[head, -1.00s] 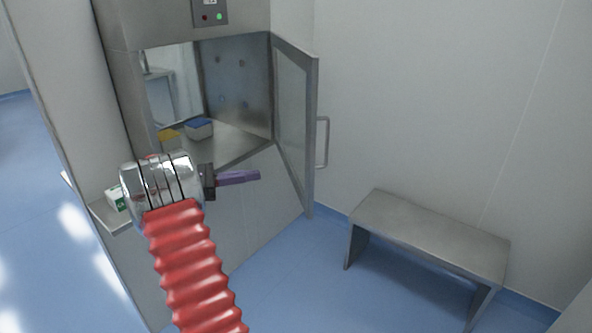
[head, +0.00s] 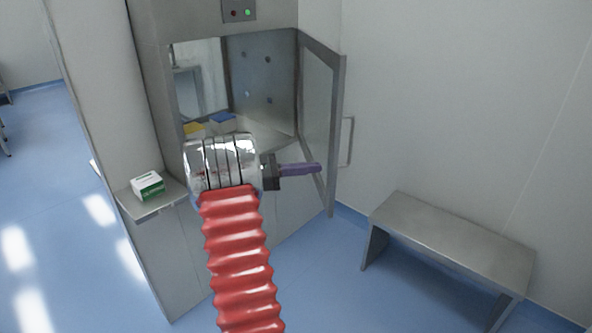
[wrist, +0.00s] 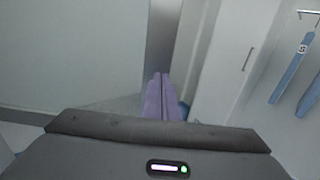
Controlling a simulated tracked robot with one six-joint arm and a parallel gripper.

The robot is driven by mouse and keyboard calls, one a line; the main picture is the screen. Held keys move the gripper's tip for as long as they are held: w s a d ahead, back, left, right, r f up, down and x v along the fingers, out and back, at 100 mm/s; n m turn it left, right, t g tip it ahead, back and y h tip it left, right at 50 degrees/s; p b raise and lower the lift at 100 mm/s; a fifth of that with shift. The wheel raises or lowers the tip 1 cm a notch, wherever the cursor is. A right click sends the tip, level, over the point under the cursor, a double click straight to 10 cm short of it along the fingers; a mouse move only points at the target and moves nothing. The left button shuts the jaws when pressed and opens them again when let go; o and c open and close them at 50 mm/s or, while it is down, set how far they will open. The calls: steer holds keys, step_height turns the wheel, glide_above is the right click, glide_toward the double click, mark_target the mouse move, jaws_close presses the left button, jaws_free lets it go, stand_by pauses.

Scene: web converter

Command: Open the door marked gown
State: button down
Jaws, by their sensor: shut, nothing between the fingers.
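No door with a readable "gown" mark shows in either view. In the wrist view, a pale door or panel with a vertical bar handle (wrist: 248,59) stands right of centre, upright and apparently closed; I cannot read a label on it. In the head view, a steel hatch has a framed glass door (head: 318,115) standing open, with a bar handle (head: 347,141) on its right side. My gripper (head: 318,168) has purple fingers, shut and empty, in front of the hatch door in the picture. The fingers also show in the wrist view (wrist: 161,82). I see no contact with any handle.
A steel bench (head: 455,232) stands against the right wall. A small shelf (head: 150,207) left of the hatch holds a white-and-green box (head: 147,186). Blue and yellow containers sit inside the hatch. Blue strips (wrist: 291,79), one marked S, hang at the right. Blue floor (head: 310,275) is clear in front.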

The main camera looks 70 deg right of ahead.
steer(key=shift+x, duration=1.3)
steer(key=shift+d, duration=0.15)
steer(key=shift+s, duration=0.1)
